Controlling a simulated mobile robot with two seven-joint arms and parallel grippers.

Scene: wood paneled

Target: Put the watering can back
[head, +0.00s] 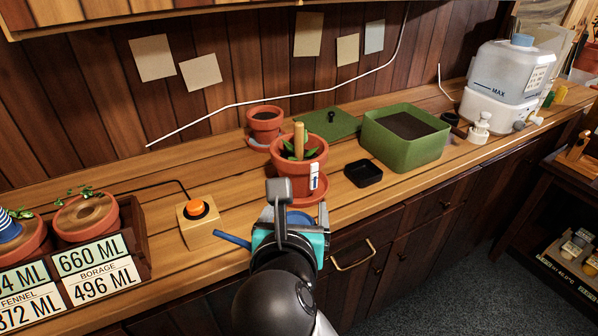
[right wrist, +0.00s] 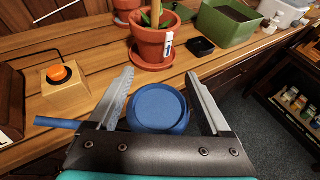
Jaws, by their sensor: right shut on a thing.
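The blue watering can (right wrist: 158,108) sits between the fingers of my right gripper (right wrist: 160,82), which is shut on it. In the right wrist view its round blue body shows, and a thin blue part (right wrist: 58,122) sticks out to the left past the left finger. In the head view my right gripper (head: 288,212) is over the front edge of the counter and hides most of the can. Only the thin blue part (head: 232,239) and a bit of the body show there. My left gripper is not in view.
Just beyond the gripper stands a terracotta pot (head: 285,160) on a saucer. Left is a wooden block with an orange button (head: 196,208); farther left, a dark tray (head: 140,240) of pots. Right are a black dish (head: 363,173), green planter (head: 395,152) and water tank (head: 500,85).

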